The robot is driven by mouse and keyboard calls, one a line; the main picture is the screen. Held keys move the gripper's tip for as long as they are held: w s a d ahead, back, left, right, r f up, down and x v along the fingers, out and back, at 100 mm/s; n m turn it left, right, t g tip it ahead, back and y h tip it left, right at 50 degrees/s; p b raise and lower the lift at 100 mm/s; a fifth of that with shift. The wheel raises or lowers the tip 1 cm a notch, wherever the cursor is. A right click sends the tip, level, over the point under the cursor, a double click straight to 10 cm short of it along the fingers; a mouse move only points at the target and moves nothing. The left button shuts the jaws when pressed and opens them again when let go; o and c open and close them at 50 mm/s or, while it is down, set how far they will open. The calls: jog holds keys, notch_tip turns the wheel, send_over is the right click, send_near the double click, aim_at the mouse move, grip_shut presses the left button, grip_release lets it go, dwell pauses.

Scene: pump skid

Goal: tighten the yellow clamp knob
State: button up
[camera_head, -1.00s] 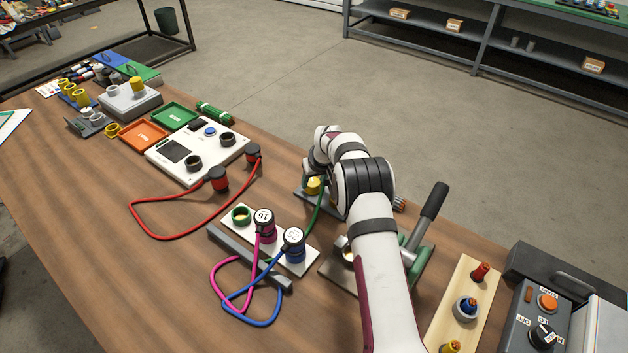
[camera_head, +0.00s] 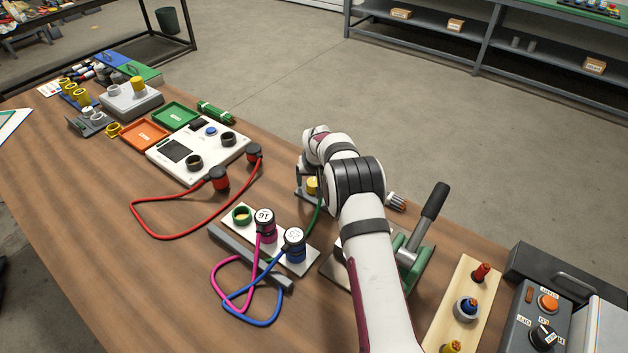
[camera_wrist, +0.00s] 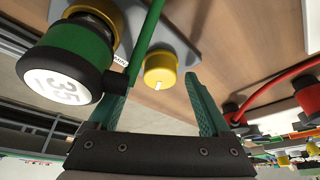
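The yellow clamp knob (camera_wrist: 161,71) sits on a grey plate (camera_wrist: 185,22) and carries a small white mark. In the wrist view it stands between and slightly beyond the fingertips. My gripper (camera_wrist: 158,84) is open, with its green fingers on either side of the knob and no clear contact. A green plug labelled 35 (camera_wrist: 72,72) is close against the left finger and partly hides it. It sits by a yellow ring on the same plate. In the head view the knob (camera_head: 312,186) shows beside my arm, which hides the gripper.
A green cable (camera_wrist: 145,45) rises from the plug, close to the knob. The plug board (camera_head: 300,262) with pink and blue plugs lies in front. A lever clamp (camera_head: 425,230) stands right of my arm. A red cable (camera_head: 150,236) loops over the table at left.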

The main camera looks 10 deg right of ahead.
jog(key=shift+r, duration=0.1)
jog(key=v, duration=1.5)
jog(key=shift+r, duration=0.3)
jog(key=shift+s, duration=0.1)
jog(key=w+f+n, duration=0.1)
jog(key=w+f, duration=0.1)
jog(key=f, duration=0.3)
jog(key=w+f+n+y, duration=0.1)
jog(key=w+f, duration=0.1)
jog(key=f, duration=0.2)
jog(key=w+f+n, duration=0.1)
jog(key=w+f, duration=0.1)
jog(key=f, duration=0.3)
jog(key=shift+w+d+f+n, duration=0.1)
jog(key=shift+d+f+n, duration=0.15)
jog(key=shift+f+n, duration=0.05)
